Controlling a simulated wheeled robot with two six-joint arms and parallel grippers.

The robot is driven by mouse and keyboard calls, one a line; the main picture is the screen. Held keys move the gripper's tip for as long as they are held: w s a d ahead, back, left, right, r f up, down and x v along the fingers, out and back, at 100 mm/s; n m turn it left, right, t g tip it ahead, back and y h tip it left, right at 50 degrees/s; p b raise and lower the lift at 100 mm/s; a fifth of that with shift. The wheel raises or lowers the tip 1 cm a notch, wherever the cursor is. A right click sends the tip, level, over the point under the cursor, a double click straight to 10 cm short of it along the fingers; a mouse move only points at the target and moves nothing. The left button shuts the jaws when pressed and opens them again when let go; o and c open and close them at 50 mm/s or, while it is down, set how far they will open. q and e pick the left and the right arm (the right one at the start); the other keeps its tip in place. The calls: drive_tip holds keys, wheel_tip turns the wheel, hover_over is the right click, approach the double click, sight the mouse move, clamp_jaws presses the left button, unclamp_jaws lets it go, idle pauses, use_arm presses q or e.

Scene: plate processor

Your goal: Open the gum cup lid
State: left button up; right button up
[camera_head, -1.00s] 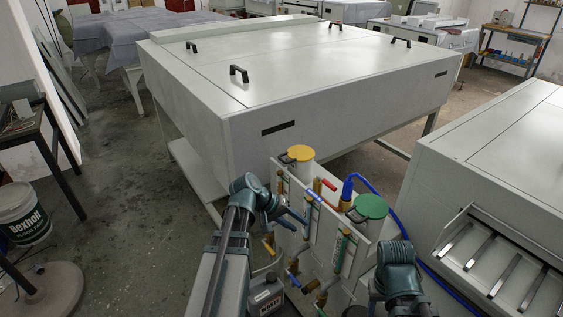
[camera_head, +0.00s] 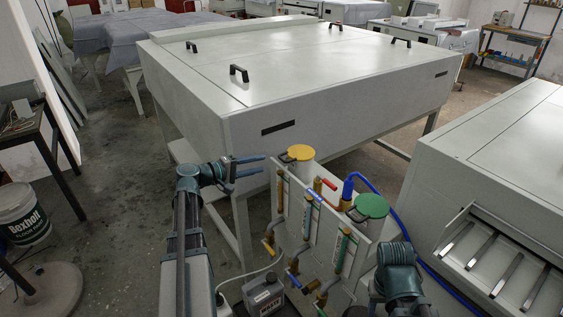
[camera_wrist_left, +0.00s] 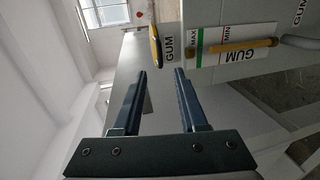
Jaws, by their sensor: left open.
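The gum cup (camera_head: 305,167) is a white cylinder behind the upright valve panel, with its round yellow lid (camera_head: 300,152) shut on top. In the left wrist view, the lid shows edge-on as a yellow rim (camera_wrist_left: 155,45) beside the white cup wall marked GUM (camera_wrist_left: 169,46). My left gripper (camera_head: 264,164) is open and empty, just left of the cup, with its fingers pointing right toward it. In the left wrist view, the open fingers (camera_wrist_left: 161,72) are apart from the lid. Part of my right arm shows at lower right; its gripper is not visible.
A second cup with a green lid (camera_head: 370,206) stands to the right. The valve panel (camera_head: 325,232) carries pipes and taps, and a blue hose (camera_head: 392,208) runs beside it. The large grey machine (camera_head: 330,110) stands close behind. A grey jug (camera_head: 263,296) is below.

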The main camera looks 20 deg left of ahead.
sight(281, 159)
use_arm(q)
drive_tip(key=b+x, duration=0.1)
drive_tip(key=x, duration=0.9)
drive_tip(key=shift+b, duration=0.35)
use_arm(e)
wheel_tip(281, 159, down, 2)
use_arm(q)
drive_tip(key=shift+c, duration=0.3)
clamp_jaws()
idle(0.5)
